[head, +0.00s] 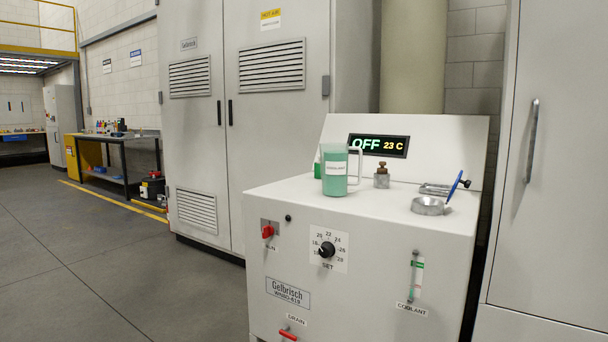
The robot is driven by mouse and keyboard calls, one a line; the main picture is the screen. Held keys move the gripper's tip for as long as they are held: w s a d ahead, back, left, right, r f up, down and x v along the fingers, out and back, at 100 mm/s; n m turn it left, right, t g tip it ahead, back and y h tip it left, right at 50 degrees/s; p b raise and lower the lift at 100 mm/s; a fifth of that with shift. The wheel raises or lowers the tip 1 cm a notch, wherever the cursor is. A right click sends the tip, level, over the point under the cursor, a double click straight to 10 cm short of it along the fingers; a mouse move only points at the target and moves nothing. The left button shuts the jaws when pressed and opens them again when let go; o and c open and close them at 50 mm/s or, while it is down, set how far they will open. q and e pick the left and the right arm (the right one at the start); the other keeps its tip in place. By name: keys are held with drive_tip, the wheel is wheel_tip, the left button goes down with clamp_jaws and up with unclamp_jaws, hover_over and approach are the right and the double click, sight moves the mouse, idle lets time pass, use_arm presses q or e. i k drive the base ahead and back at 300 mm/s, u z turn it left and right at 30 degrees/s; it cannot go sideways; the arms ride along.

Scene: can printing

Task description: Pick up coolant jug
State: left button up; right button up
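The coolant jug (336,185) is a clear jug with green liquid, a white label and a handle on its right side. It stands upright on top of the white chiller unit (262,203), left of centre on that top, in front of the sloped display panel. Neither of my grippers shows in the head view.
Behind the jug a display (378,145) reads OFF 23 C. A small green bottle (317,165), a brass-topped fitting (381,176), a round metal filler ring (428,206) and a blue-handled tool (455,185) share the top. Tall cabinets flank the unit; open floor lies left.

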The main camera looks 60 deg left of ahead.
sight(333, 157)
drive_tip(key=u, duration=2.25)
drive_tip(key=i, duration=0.15)
drive_tip(key=z, duration=1.3)
